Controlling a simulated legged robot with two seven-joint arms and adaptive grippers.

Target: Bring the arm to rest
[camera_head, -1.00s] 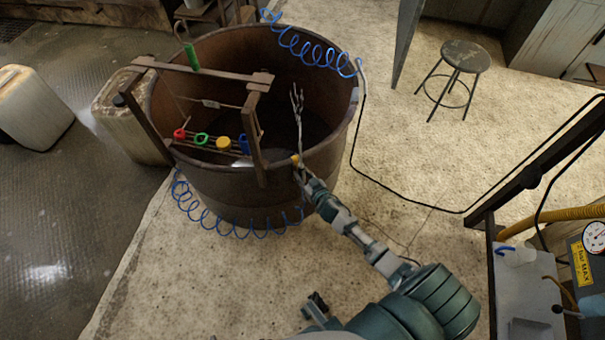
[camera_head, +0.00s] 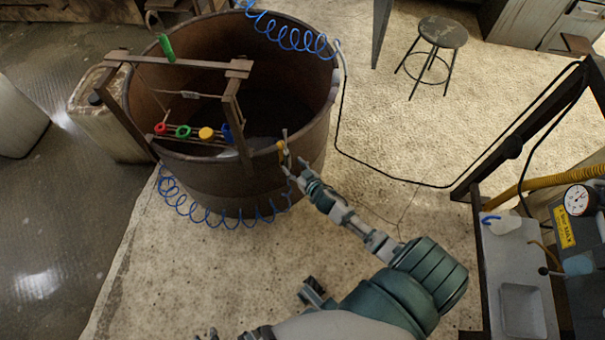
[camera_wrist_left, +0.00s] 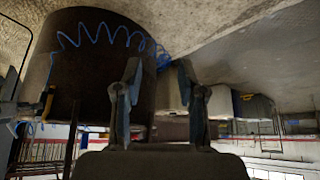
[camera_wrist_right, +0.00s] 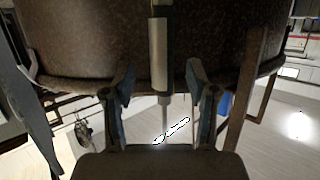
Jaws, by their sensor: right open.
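My right arm reaches from the bottom right of the head view. Its gripper (camera_head: 296,166) is just outside the near right rim of the rusty tub (camera_head: 225,182). In the right wrist view the fingers (camera_wrist_right: 163,105) stand apart. A grey rod (camera_wrist_right: 159,60) shows in line with the gap between them; I cannot tell whether it touches. In the left wrist view my left gripper (camera_wrist_left: 160,95) has its fingers apart with nothing between them. A dark tub and a blue coil show beyond it. In the head view the left gripper is not clear.
A wooden frame (camera_head: 175,60) with red, green, yellow and blue rings stands at the tub. Blue coiled hoses (camera_head: 225,215) hang at its sides. A stool (camera_head: 437,35) stands at the back, a bench with a gauge (camera_head: 578,200) at right.

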